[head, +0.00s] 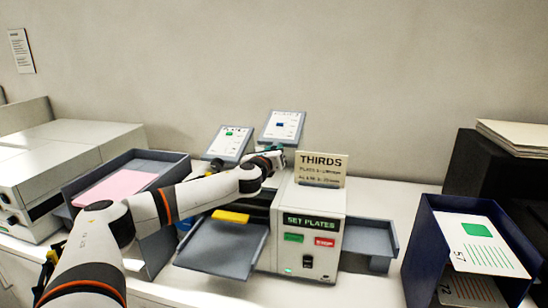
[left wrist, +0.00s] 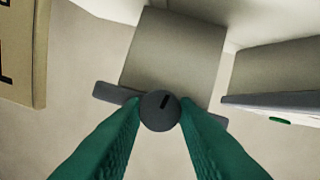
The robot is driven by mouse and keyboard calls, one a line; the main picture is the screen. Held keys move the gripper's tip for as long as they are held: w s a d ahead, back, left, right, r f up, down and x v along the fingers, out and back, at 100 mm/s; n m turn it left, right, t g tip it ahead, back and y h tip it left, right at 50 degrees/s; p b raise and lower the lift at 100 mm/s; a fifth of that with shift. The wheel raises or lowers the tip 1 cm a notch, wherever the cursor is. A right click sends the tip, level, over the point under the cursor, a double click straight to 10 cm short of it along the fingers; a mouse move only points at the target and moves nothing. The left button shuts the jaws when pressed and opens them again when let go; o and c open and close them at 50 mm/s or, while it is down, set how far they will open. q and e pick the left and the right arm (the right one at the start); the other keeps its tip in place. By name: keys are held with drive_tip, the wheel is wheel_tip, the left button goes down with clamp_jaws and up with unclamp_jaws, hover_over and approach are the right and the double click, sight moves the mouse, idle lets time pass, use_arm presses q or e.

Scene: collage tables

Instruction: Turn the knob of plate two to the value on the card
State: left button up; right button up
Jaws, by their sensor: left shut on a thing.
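Two tilted plate panels stand at the back: one with a green mark (head: 232,140) and one with a blue mark (head: 282,126) to its right. The base of the blue-marked panel is behind my left gripper (head: 275,157). In the left wrist view, the green fingers of my left gripper (left wrist: 160,112) are shut on a dark round knob (left wrist: 160,110) with a black pointer line tilted slightly right of upright. A tan card (head: 320,168) headed THIRDS stands on the machine; its smaller lines are too small to read surely. My right gripper is not in view.
The white machine (head: 270,255) shows SET PLATES above a green and a red button. Grey trays flank it. A grey tray with pink paper (head: 165,168) is left, and a blue bin (head: 415,245) with printed sheets is right.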

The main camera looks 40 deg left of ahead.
use_arm(q)
drive_tip(key=shift+a+f+n+t+h+b, duration=0.1)
drive_tip(key=shift+f+n+t+h+b, duration=0.15)
drive_tip(key=shift+n+b, duration=0.3)
drive_tip(key=shift+a+f+n+t+h+b, duration=0.15)
drive_tip(key=shift+n+h+b, duration=0.25)
drive_tip(key=shift+b, duration=0.2)
drive_tip(key=n+t+h+b, duration=0.1)
drive_tip(key=n+b, duration=0.1)
drive_tip(key=b, duration=0.1)
drive_tip(key=shift+n, duration=0.25)
drive_tip(key=n+t+h+b, duration=0.1)
drive_tip(key=n+b, duration=0.2)
drive_tip(key=shift+t+b, duration=0.3)
drive_tip(key=shift+b, duration=0.05)
drive_tip(key=shift+n+b, duration=0.6)
drive_tip(key=shift+b, duration=0.05)
drive_tip(key=shift+r, duration=0.1)
drive_tip(key=o, duration=1)
drive_tip(key=shift+s, duration=0.1)
